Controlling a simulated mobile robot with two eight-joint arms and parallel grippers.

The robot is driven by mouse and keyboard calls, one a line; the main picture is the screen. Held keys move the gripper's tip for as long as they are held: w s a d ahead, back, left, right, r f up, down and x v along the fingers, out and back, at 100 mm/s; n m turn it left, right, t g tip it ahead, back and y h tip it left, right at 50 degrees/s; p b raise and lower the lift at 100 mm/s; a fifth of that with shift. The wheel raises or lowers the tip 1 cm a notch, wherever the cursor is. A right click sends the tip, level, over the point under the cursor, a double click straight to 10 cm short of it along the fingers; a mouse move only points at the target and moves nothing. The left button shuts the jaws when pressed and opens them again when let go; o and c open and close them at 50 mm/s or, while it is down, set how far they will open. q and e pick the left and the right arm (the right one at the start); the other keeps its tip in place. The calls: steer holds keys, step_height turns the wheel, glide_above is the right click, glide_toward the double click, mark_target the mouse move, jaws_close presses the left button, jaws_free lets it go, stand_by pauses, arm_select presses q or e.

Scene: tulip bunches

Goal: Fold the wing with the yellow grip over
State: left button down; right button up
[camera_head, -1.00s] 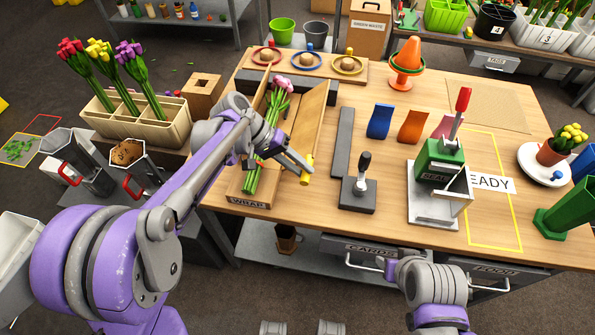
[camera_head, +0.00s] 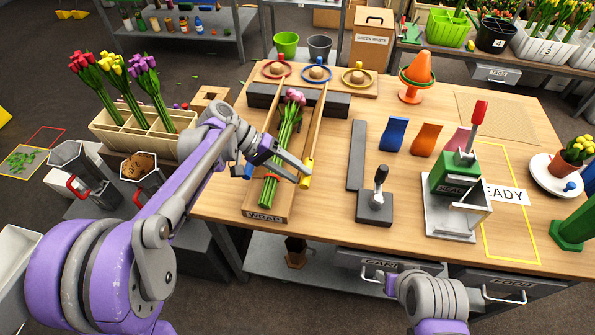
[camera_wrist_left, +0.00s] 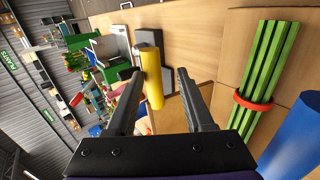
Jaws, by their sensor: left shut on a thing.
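The wooden wrap stand (camera_head: 262,216), labelled WRAP, holds a bunch of pink tulips (camera_head: 290,115) with green stems and a red band. Its right wing (camera_head: 318,120) stands nearly edge-on beside the bunch, with the yellow grip (camera_head: 306,174) at its near end. The left wing (camera_head: 265,120) stands on the other side, with a blue grip (camera_head: 248,171). My left gripper (camera_head: 303,166) is shut on the yellow grip, which also shows between its fingers in the left wrist view (camera_wrist_left: 152,78). My right gripper is out of view; only its arm shows.
A dark bar (camera_head: 356,155) and a black lever press (camera_head: 376,200) stand right of the wrap stand. A green stamp machine (camera_head: 455,172) is farther right. Rings on a board (camera_head: 317,73) lie behind. A tulip planter (camera_head: 135,138) stands left of the table.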

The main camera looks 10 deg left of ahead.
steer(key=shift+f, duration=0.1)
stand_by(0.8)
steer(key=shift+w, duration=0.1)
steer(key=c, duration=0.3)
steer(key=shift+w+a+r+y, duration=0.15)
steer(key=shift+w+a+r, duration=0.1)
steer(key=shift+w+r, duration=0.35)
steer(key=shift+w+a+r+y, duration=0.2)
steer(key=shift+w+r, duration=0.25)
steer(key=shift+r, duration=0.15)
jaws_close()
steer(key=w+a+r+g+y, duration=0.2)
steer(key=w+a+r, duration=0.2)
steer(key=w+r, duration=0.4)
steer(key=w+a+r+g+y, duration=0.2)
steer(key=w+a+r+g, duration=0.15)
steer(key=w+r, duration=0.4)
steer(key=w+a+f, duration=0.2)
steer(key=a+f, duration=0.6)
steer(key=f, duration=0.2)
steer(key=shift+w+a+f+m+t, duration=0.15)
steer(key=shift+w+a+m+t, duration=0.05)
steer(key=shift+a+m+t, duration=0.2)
